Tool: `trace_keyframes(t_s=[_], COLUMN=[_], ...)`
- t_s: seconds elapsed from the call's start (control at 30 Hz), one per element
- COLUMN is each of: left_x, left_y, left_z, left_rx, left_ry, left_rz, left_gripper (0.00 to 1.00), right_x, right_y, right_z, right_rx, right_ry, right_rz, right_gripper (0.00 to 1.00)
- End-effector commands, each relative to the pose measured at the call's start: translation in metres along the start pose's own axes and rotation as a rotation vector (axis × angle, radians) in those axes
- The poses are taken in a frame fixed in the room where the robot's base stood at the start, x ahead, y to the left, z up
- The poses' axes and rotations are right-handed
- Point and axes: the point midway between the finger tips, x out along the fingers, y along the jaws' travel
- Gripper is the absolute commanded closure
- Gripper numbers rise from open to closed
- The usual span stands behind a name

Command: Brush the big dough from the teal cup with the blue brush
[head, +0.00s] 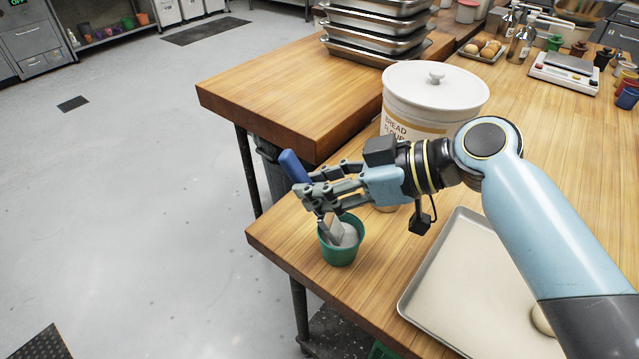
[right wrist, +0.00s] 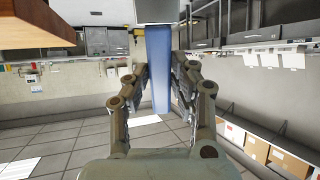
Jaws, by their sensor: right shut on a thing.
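My right gripper (head: 312,192) is shut on the blue brush (head: 292,166) above the teal cup (head: 340,253). The brush is tilted, its blue handle up and its pale head down at the cup's mouth, partly inside the rim. How deep it dips I cannot tell. The cup stands near the table's front left corner with whitish contents. In the right wrist view the blue handle (right wrist: 158,75) lies between the fingers. A pale round dough (head: 542,321) on the tray (head: 462,275) is mostly hidden behind my right arm. My left gripper is out of view.
A large white-lidded flour bin (head: 432,92) stands close behind the right gripper. Stacked metal trays (head: 375,35) are farther back. A scale (head: 565,70), bottles and small coloured cups crowd the back right. The table edge is close to the cup.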

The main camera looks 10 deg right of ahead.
Motion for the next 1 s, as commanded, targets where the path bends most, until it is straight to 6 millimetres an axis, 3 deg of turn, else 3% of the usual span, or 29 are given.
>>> trace_keyframes(t_s=[0.63, 1.0], left_x=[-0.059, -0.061], left_y=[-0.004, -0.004], left_z=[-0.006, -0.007], left_rx=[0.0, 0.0], left_ry=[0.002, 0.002], left_rz=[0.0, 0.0], left_gripper=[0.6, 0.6], right_x=[-0.035, -0.037], right_y=[0.0, 0.0], right_z=[-0.066, -0.069], right_rx=[-0.001, -0.001], right_ry=[0.0, 0.0], right_rz=[0.001, 0.0], right_gripper=[1.0, 1.0])
